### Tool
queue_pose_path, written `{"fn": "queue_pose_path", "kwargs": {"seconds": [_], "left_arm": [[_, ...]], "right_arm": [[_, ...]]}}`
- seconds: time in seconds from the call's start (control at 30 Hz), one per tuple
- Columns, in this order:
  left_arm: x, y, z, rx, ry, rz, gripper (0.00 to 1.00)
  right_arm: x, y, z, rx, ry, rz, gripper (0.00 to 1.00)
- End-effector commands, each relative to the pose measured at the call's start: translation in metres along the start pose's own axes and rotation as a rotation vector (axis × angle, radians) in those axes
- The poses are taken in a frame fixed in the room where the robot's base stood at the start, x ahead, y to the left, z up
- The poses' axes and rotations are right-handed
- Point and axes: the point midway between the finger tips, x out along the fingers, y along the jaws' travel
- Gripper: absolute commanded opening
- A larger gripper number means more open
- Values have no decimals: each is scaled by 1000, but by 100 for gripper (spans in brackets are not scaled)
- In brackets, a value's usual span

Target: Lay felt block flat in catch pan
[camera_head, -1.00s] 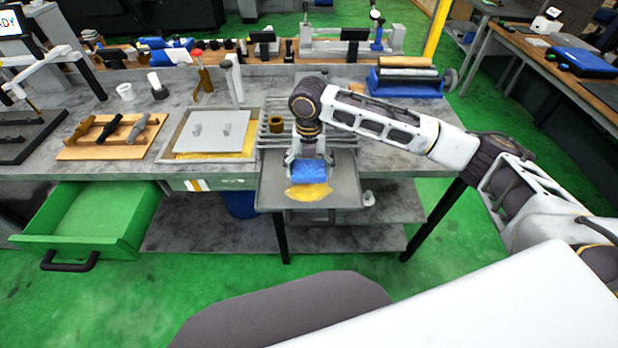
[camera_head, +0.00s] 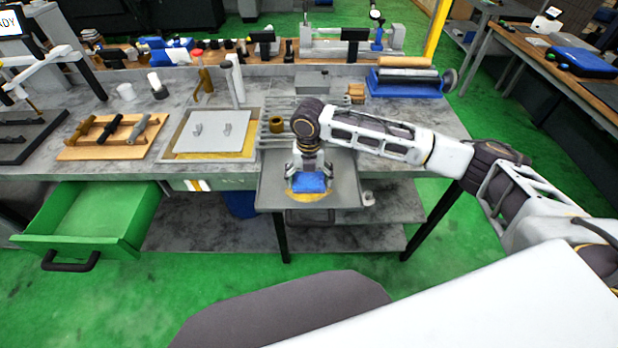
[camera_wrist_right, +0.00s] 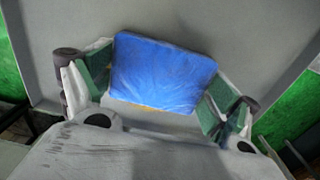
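The blue felt block (camera_head: 308,183) is between the fingers of my right gripper (camera_head: 308,176), over the front part of the grey catch pan (camera_head: 347,187). In the right wrist view the block (camera_wrist_right: 162,72) spans the gap between the green finger pads of the gripper (camera_wrist_right: 158,85), and the pads meet its side edges. The pan floor (camera_wrist_right: 240,25) lies behind it. A yellow patch (camera_head: 310,198) shows on the pan around the block's front edge. Whether the block touches the pan floor cannot be told. My left gripper is not in view.
A grey-lidded tray (camera_head: 212,134) is left of the pan on the bench. A slatted rack with a brown ring (camera_head: 276,125) stands behind the pan. An open green drawer (camera_head: 92,215) juts out at left. A blue-based roller stand (camera_head: 405,82) is at back right.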

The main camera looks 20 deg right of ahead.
Motion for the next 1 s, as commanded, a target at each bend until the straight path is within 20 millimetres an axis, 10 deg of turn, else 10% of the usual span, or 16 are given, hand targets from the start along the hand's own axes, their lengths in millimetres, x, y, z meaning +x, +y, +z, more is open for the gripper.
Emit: {"fn": "queue_pose_path", "kwargs": {"seconds": [0.57,1.0], "left_arm": [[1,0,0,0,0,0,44],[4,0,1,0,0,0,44]], "right_arm": [[-3,0,0,-1,-1,0,100],[-49,1,1,-1,-2,2,100]]}}
